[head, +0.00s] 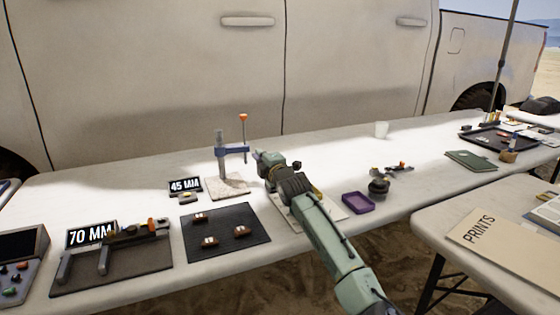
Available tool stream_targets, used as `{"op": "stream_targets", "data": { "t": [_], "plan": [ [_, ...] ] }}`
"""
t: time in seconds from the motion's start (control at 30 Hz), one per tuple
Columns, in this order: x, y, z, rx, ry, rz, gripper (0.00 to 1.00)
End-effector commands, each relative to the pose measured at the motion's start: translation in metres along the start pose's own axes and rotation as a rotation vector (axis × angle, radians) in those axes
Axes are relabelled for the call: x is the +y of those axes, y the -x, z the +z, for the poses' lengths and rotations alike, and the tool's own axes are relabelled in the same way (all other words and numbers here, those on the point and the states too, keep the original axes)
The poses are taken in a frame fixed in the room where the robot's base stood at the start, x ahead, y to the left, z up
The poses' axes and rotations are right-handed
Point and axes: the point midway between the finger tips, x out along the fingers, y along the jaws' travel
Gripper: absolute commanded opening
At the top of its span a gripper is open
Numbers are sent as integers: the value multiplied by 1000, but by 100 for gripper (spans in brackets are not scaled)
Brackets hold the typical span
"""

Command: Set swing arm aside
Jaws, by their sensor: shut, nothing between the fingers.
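The swing arm (234,151) is a short blue bar on a grey upright post (220,158), which rises from a pale speckled base plate (227,188). A thin rod with an orange top (243,118) stands at the bar's right end. My gripper (258,156) is shut and empty, just right of that end and at about its height. I cannot tell whether it touches the bar. My teal arm reaches in from the lower right and hides part of the table and a pale board (284,211) beneath it.
A "45 MM" sign (185,185) stands left of the base plate. A black mat (226,245) with several small brown blocks lies in front. A purple tray (358,203) and a dark stand (379,188) are right of my arm.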

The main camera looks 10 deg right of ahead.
Motion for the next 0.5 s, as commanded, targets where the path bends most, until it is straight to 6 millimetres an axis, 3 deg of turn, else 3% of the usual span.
{"op": "stream_targets", "data": {
  "t": [0.17,0.5],
  "plan": [
    [-3,15,31,1,4,-2,0],
    [-2,24,50,4,2,-2,0]
  ]
}}
